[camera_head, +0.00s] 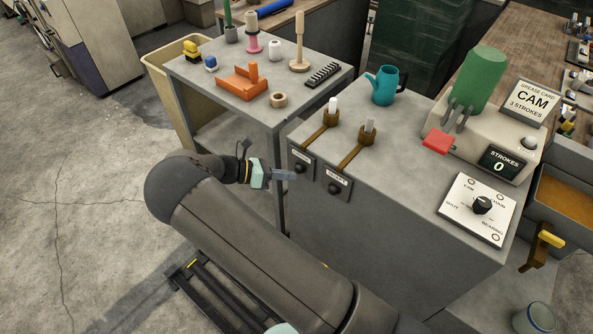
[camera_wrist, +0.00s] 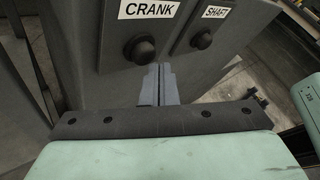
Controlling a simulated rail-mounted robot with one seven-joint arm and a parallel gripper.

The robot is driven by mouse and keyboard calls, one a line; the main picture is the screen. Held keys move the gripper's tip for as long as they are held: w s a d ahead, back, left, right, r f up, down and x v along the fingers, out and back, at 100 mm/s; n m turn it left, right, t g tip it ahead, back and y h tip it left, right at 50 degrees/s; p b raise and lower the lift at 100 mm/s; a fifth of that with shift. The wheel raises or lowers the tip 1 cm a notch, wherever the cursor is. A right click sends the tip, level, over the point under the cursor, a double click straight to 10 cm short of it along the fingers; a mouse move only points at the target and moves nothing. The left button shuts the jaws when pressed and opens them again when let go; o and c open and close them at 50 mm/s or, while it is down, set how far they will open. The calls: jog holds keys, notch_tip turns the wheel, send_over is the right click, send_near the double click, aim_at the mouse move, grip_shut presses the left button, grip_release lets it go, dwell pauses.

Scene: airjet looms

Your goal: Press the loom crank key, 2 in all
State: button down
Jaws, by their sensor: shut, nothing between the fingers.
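The crank key is a round dark knob (camera_wrist: 143,48) under a white label reading CRANK, on the front of a grey cabinet in the wrist view. In the head view it is the left dark knob (camera_head: 299,168). My gripper (camera_head: 291,176) is in front of the cabinet near this key; in the wrist view its fingers (camera_wrist: 158,80) are together and empty, pointing just below and right of the key. Contact with the key cannot be told.
The shaft key (camera_wrist: 202,40) is right of the crank key. Above, the cabinet top (camera_head: 330,170) bears two upright handles, a teal can (camera_head: 384,85) and a stroke counter reading 0 (camera_head: 499,164). A side table (camera_head: 225,85) with small parts is at left.

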jog(key=shift+w+d, duration=0.4)
dwell(0.5)
jog(key=shift+s+a, duration=0.7)
jog(key=shift+s+a+p, duration=0.1)
jog(key=shift+p, duration=0.2)
jog(key=s+a+p, duration=0.1)
jog(key=s+a, duration=0.2)
jog(key=shift+s+a, duration=0.2)
dwell(0.3)
jog(key=shift+f, duration=0.1)
dwell(2.3)
